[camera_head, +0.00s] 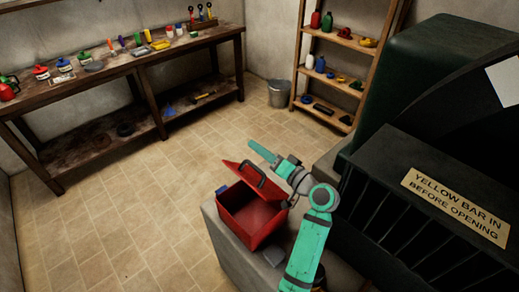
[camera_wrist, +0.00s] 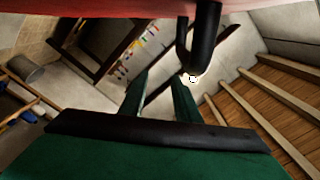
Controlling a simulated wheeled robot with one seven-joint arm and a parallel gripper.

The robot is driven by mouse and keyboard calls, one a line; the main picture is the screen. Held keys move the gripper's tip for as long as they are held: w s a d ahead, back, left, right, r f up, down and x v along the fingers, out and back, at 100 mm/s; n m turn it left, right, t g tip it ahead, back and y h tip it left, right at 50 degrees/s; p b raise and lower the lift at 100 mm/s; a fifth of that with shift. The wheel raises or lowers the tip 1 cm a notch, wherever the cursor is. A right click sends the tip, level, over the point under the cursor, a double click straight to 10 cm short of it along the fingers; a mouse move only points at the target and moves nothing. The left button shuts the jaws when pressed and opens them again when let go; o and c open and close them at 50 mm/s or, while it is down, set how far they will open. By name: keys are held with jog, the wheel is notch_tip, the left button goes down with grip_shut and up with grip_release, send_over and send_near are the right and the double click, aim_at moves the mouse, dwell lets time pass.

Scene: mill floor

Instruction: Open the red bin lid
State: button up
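The red bin (camera_head: 250,218) sits on a grey block (camera_head: 228,252) in the head view. Its red lid (camera_head: 240,170) is tilted up, with a dark gap between lid and bin. A black handle (camera_head: 254,174) stands on the lid. My gripper (camera_head: 255,147) is just beyond the lid, pointing up and left. In the wrist view my gripper (camera_wrist: 160,80) has its two green fingers apart with nothing between them. The red lid (camera_wrist: 90,22) crosses the top of that view, and the black handle (camera_wrist: 205,40) hangs beside the right fingertip. Whether they touch is unclear.
A dark green machine (camera_head: 420,165) with a sign, "YELLOW BAR IN BEFORE OPENING" (camera_head: 455,207), stands close on the right. A workbench (camera_head: 110,75) with tools lines the left wall. A bucket (camera_head: 280,93) and wooden shelves (camera_head: 335,65) stand behind. The tiled floor at left is clear.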

aim_at(263, 175)
jog(key=v, duration=1)
jog(key=shift+s+d, duration=0.25)
jog(key=shift+s, duration=0.05)
jog(key=shift+w, duration=0.1)
